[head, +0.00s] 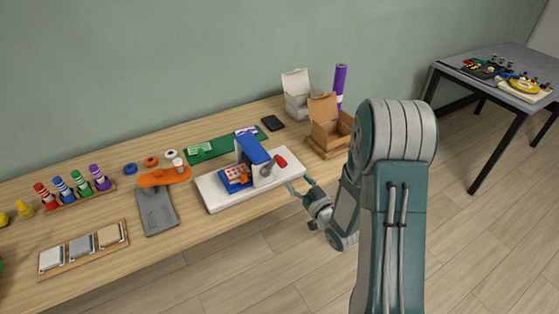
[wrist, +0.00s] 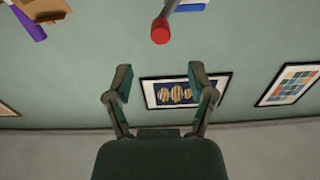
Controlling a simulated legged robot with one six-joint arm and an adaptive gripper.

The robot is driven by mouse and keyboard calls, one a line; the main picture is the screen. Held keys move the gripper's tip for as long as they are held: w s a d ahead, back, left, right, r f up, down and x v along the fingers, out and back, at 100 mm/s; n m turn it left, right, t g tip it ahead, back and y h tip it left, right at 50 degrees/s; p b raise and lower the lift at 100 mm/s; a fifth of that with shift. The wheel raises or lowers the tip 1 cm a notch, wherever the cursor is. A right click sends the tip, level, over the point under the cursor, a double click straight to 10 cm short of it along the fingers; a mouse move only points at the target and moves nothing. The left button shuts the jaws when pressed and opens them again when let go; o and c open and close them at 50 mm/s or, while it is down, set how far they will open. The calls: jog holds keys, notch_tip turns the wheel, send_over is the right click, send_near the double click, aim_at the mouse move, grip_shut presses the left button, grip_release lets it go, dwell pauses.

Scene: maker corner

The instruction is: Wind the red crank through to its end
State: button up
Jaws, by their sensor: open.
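The red crank handle (head: 281,161) sticks out to the right from the blue crank machine (head: 254,158), which stands on a white base board (head: 217,198) on the bench. The handle also shows at the top of the wrist view (wrist: 160,31), on a grey arm. My gripper (head: 298,188) is at the right end of the board, lower in the picture than the handle and apart from it. In the wrist view my gripper (wrist: 160,84) has its two fingers spread with nothing between them.
Open cardboard boxes (head: 324,122) and a purple roll (head: 340,85) stand behind and right of the machine. A dark phone (head: 272,123) lies behind it. An orange tool (head: 164,177) and grey apron-like piece (head: 156,211) lie left. A separate table (head: 495,60) stands far right.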

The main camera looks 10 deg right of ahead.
aim_at(284, 166)
jog(key=x, duration=1)
jog(key=shift+w+a, duration=0.15)
jog(key=shift+w, duration=0.2)
jog(key=shift+c, duration=0.4)
grip_shut()
